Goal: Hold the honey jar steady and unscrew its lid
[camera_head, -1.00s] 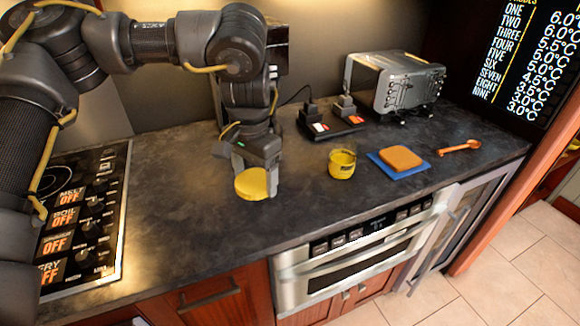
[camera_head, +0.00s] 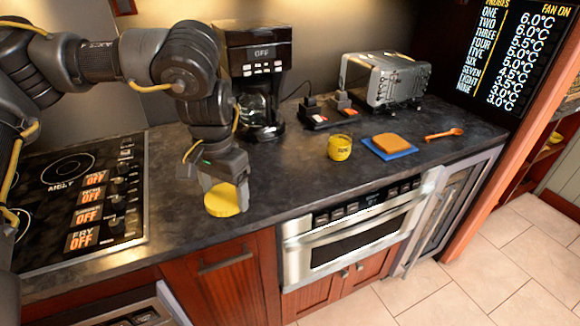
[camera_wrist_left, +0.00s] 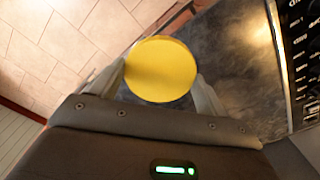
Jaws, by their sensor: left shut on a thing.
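The honey jar (camera_head: 339,148) is a small yellow jar with dark lettering, standing upright on the counter near the middle of the head view. Its top looks open, with no lid on it. A round, flat yellow lid (camera_head: 222,201) is between the fingers of my left gripper (camera_head: 226,192), left of the jar and near the counter's front edge. In the left wrist view the lid (camera_wrist_left: 160,69) sits between both fingertips, which are shut on its sides. My right gripper is not in view.
A blue board (camera_head: 404,150) with a tan slab (camera_head: 398,142) and an orange spoon (camera_head: 444,134) lie right of the jar. A coffee maker (camera_head: 258,68), toaster oven (camera_head: 386,79) and stove (camera_head: 85,195) border the counter. Dark counter between lid and jar is clear.

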